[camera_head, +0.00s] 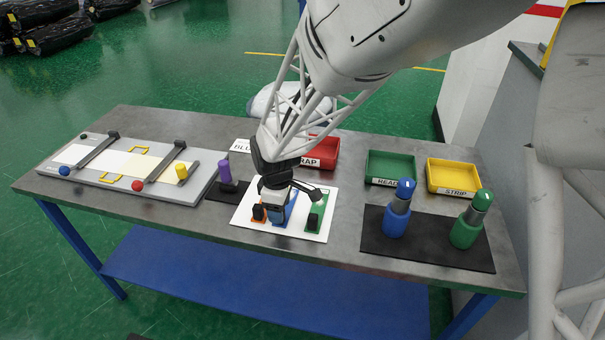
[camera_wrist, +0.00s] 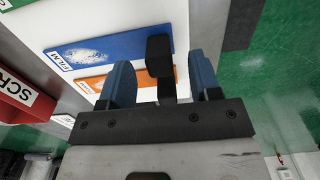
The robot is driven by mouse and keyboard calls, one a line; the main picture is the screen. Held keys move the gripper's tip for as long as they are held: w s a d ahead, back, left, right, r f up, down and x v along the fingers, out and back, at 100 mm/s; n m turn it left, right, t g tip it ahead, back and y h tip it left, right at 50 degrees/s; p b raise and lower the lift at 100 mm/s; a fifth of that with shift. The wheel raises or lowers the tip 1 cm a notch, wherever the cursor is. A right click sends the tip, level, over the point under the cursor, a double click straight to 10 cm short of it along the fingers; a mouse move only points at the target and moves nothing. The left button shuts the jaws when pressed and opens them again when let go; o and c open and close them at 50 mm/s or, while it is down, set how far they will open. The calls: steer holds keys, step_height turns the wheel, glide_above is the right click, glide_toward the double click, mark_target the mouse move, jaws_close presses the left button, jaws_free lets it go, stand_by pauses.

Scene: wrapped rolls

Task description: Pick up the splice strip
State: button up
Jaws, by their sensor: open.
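My gripper (camera_wrist: 162,82) is open, with its two blue fingers apart, and points down over a white mat (camera_head: 246,218). A black block-shaped grip (camera_wrist: 159,56) shows between the fingers in the wrist view; I see no clear contact with either finger. The mat holds a blue plate (camera_wrist: 98,50) labelled FILM, an orange plate (camera_wrist: 92,84) with its label partly hidden, and a green plate (camera_head: 314,206). In the head view, my gripper (camera_head: 281,205) covers part of the blue plate. I cannot tell which piece is the splice strip.
Behind the mat are a red bin (camera_head: 322,153), a green bin (camera_head: 390,167) and a yellow bin (camera_head: 453,175) labelled STRIP. Blue (camera_head: 397,219) and green (camera_head: 466,229) bottles stand right. A splicing board (camera_head: 112,185) lies left, near a purple-topped tool (camera_head: 225,171).

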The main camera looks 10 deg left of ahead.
steer(key=shift+f, duration=1)
steer(key=c, duration=1)
